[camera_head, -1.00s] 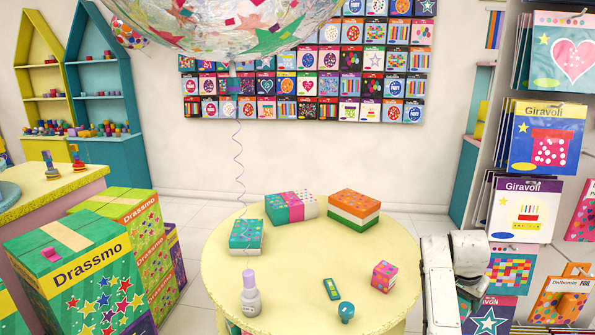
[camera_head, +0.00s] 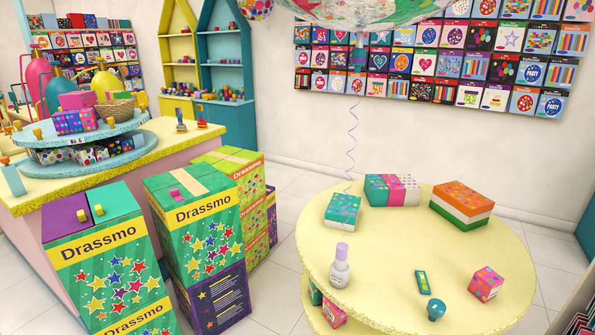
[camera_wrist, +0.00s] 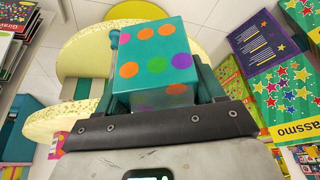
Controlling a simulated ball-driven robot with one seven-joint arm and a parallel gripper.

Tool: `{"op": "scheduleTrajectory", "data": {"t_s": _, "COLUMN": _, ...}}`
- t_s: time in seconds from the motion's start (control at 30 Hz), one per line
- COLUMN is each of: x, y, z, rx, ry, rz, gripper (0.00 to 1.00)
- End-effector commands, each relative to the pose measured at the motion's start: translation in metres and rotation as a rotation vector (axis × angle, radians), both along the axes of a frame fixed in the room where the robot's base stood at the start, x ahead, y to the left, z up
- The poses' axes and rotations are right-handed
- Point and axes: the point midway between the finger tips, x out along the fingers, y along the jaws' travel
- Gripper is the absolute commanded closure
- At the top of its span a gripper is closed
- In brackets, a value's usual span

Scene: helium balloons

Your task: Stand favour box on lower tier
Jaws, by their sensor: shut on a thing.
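A teal favour box with orange, green and purple dots (camera_wrist: 158,50) fills the middle of the wrist view. My gripper (camera_wrist: 162,82) is shut on it, with the fingers at its sides and the lower part of the box partly hidden. My gripper is out of the head view. A teal two-tier stand is on the counter at the left of the head view. Its lower tier (camera_head: 99,152) holds several dotted boxes, and its upper tier (camera_head: 118,128) carries more boxes and a basket. The held box is apart from the stand.
The yellow round table (camera_head: 385,255) at right holds boxes, a bottle and small items; a lower shelf with boxes shows beneath. Tall Drassmo boxes (camera_head: 205,225) stand before the counter (camera_head: 30,195). A balloon (camera_head: 375,10) hangs above the table. Pale floor (camera_head: 275,270) is open between.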

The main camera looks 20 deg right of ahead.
Motion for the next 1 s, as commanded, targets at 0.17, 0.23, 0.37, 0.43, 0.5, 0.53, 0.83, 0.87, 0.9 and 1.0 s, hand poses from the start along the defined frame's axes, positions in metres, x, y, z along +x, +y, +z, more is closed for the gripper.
{"op": "scheduleTrajectory", "data": {"t_s": 0.17, "x": -0.020, "y": 0.072, "z": -0.014, "rx": 0.000, "ry": 0.001, "rz": 0.205, "gripper": 0.65}}
{"op": "scheduleTrajectory", "data": {"t_s": 0.23, "x": -0.026, "y": 0.089, "z": -0.016, "rx": 0.000, "ry": 0.000, "rz": 0.257, "gripper": 0.65}}
{"op": "scheduleTrajectory", "data": {"t_s": 0.37, "x": -0.034, "y": 0.108, "z": -0.019, "rx": -0.001, "ry": -0.002, "rz": 0.315, "gripper": 0.65}}
{"op": "scheduleTrajectory", "data": {"t_s": 0.43, "x": -0.036, "y": 0.112, "z": -0.019, "rx": -0.001, "ry": -0.003, "rz": 0.328, "gripper": 0.65}}
{"op": "scheduleTrajectory", "data": {"t_s": 0.5, "x": -0.036, "y": 0.114, "z": -0.019, "rx": -0.001, "ry": -0.003, "rz": 0.332, "gripper": 0.65}}
{"op": "scheduleTrajectory", "data": {"t_s": 0.53, "x": -0.036, "y": 0.114, "z": -0.019, "rx": -0.001, "ry": -0.003, "rz": 0.333, "gripper": 0.65}}
{"op": "scheduleTrajectory", "data": {"t_s": 0.83, "x": -0.036, "y": 0.113, "z": -0.017, "rx": -0.001, "ry": -0.002, "rz": 0.330, "gripper": 0.65}}
{"op": "scheduleTrajectory", "data": {"t_s": 0.87, "x": -0.036, "y": 0.113, "z": -0.016, "rx": -0.001, "ry": -0.002, "rz": 0.330, "gripper": 0.65}}
{"op": "scheduleTrajectory", "data": {"t_s": 0.9, "x": -0.036, "y": 0.113, "z": -0.014, "rx": -0.001, "ry": -0.002, "rz": 0.330, "gripper": 0.65}}
{"op": "scheduleTrajectory", "data": {"t_s": 1.0, "x": -0.036, "y": 0.113, "z": -0.005, "rx": -0.001, "ry": -0.002, "rz": 0.330, "gripper": 0.65}}
